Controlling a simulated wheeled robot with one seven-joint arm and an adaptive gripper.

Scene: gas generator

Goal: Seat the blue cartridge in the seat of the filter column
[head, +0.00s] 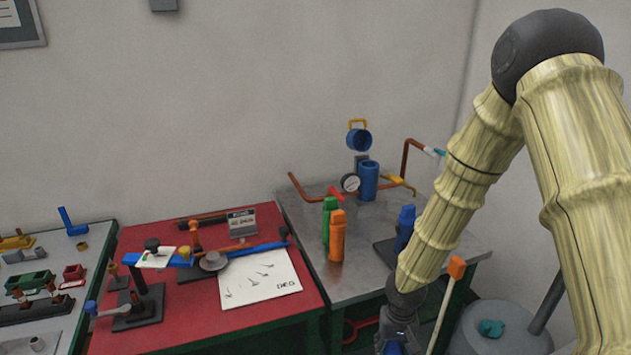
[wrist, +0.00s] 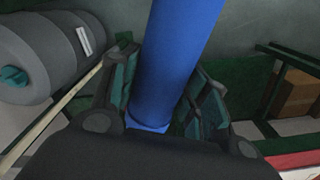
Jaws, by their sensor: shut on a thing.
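My gripper (head: 397,338) is at the bottom of the head view, in front of the metal bench. It is shut on the blue cartridge (wrist: 176,60), a long smooth blue cylinder that fills the middle of the wrist view between both fingers. Only a small blue part of it (head: 392,348) shows in the head view. The filter column (head: 368,182) is a blue upright cylinder at the back of the metal bench, well away from my gripper. A round blue cap with a yellow handle (head: 359,140) stands raised above it. The inside of the seat cannot be seen.
Green (head: 328,215) and orange (head: 337,238) canisters stand on the metal bench (head: 300,215). Another blue canister (head: 404,225) stands on a dark plate, partly behind my arm. A gauge (head: 350,183) and pipes flank the column. A grey drum (head: 500,330) stands at right.

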